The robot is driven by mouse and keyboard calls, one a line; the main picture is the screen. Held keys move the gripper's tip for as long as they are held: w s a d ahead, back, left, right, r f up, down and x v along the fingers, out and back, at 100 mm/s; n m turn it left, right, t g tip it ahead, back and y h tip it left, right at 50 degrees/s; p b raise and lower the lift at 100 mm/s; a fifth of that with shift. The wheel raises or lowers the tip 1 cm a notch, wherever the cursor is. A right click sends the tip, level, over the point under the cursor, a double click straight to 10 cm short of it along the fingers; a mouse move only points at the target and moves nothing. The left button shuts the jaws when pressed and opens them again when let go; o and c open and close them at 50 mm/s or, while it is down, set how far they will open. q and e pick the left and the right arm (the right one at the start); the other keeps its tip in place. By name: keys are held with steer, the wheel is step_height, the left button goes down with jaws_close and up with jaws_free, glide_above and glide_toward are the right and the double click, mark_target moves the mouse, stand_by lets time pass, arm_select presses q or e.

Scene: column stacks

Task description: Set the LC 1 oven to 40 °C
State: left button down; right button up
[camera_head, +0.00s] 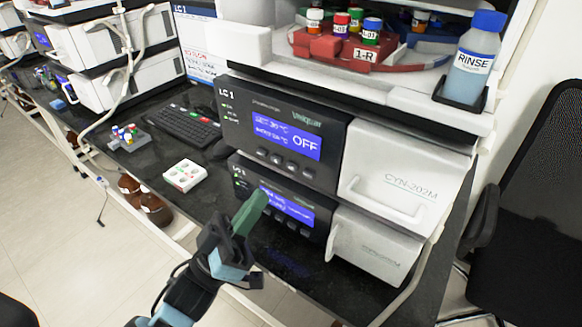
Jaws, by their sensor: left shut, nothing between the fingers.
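The LC 1 stack stands on the black bench. Its upper module (332,118), marked LC 1, has a blue display (287,136) reading OFF in large letters, with small temperature lines in °C that I cannot read surely. A row of dark buttons (284,163) lies below this display. The lower module (322,238) has a blue display (292,207), partly hidden by my fingers, and its own buttons (300,228). My left gripper (257,203) is shut and empty, with green fingers pointing up in front of the lower module's left part. Whether it touches the panel is unclear. My right gripper is out of view.
A keyboard (184,125), a white tray of vials (184,175) and a small vial rack (129,137) lie on the bench to the left. A RINSE bottle (473,62) and a red vial rack (343,53) stand on top. A black chair (530,200) is at right.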

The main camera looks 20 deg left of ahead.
mark_target(292, 167)
arm_select(q)
steer(key=w, duration=0.1)
steer(key=w+d, duration=0.1)
steer(key=w, duration=0.1)
steer(key=w+d, duration=0.1)
steer(key=w, duration=0.1)
steer(key=shift+w+b, duration=0.1)
steer(key=shift+b, duration=0.2)
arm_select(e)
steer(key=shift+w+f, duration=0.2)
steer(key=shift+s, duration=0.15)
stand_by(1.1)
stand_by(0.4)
arm_select(q)
steer(key=shift+w+d, duration=0.1)
steer(key=shift+w, duration=0.3)
steer(key=shift+w+d, duration=0.1)
steer(key=shift+w, duration=0.3)
stand_by(0.6)
steer(key=shift+s, duration=0.15)
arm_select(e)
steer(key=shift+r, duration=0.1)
arm_select(q)
steer(key=shift+s+a+p, duration=0.3)
steer(key=shift+s+p, duration=0.1)
steer(key=shift+s, duration=0.25)
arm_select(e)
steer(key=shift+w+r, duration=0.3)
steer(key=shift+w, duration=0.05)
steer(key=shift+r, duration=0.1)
